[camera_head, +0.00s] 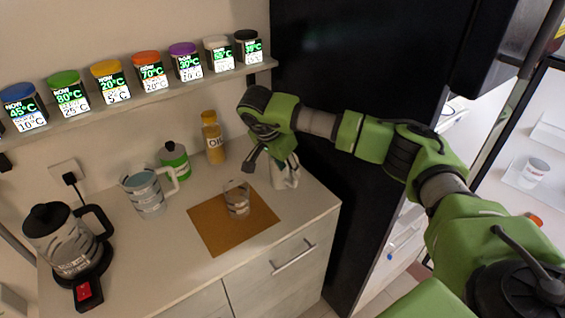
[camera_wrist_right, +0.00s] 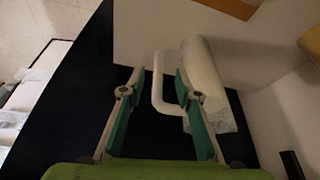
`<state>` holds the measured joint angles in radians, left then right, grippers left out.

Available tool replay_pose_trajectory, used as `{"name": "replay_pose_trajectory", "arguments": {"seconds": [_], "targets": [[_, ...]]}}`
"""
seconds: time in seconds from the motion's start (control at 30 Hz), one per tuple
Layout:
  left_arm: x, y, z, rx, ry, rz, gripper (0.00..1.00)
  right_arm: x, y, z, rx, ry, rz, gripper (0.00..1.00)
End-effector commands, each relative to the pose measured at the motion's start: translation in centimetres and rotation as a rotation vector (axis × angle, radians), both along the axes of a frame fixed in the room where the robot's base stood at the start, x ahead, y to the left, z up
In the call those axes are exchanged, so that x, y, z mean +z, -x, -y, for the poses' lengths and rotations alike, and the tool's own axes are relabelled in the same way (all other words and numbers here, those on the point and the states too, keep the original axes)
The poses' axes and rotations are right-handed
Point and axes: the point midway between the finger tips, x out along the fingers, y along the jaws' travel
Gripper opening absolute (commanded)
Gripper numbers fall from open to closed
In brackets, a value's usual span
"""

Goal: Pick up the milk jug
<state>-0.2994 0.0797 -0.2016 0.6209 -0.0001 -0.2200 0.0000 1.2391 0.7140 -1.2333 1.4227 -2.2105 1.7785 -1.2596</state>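A white jug (camera_head: 286,175), which I take to be the milk jug, stands upright at the counter's right end. It is partly hidden by my right gripper (camera_head: 266,158). In the right wrist view, the jug's white body (camera_wrist_right: 207,85) and looped handle show. The two fingers of my right gripper (camera_wrist_right: 157,80) are spread apart, with part of the handle in the gap between them. The right finger overlaps the handle near the body; contact cannot be told. A second jug (camera_head: 148,194), grey-patterned with a handle, stands further left. My left gripper is not in view.
A glass (camera_head: 237,199) stands on a brown mat (camera_head: 217,238). An oil bottle (camera_head: 213,143) and green bottle (camera_head: 174,163) stand behind it. A kettle (camera_head: 65,245) is at left. A shelf (camera_head: 150,95) holds several spice jars. A tall black panel (camera_head: 355,75) rises beside the counter.

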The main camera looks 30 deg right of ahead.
Motion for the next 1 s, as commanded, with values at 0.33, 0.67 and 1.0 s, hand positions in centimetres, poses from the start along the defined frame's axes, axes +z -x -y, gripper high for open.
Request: {"name": "replay_pose_trajectory", "arguments": {"seconds": [0.33, 0.67, 1.0], "targets": [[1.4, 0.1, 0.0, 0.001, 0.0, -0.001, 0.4, -3.0, -0.3, 1.3, 0.0, -0.003, -0.002, 0.3], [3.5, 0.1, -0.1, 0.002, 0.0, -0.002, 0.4, -6.9, -0.7, 3.2, 0.0, -0.003, -0.001, 0.3], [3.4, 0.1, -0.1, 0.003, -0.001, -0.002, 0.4, -7.3, -0.8, 3.3, 0.001, -0.002, 0.001, 0.12]]}}
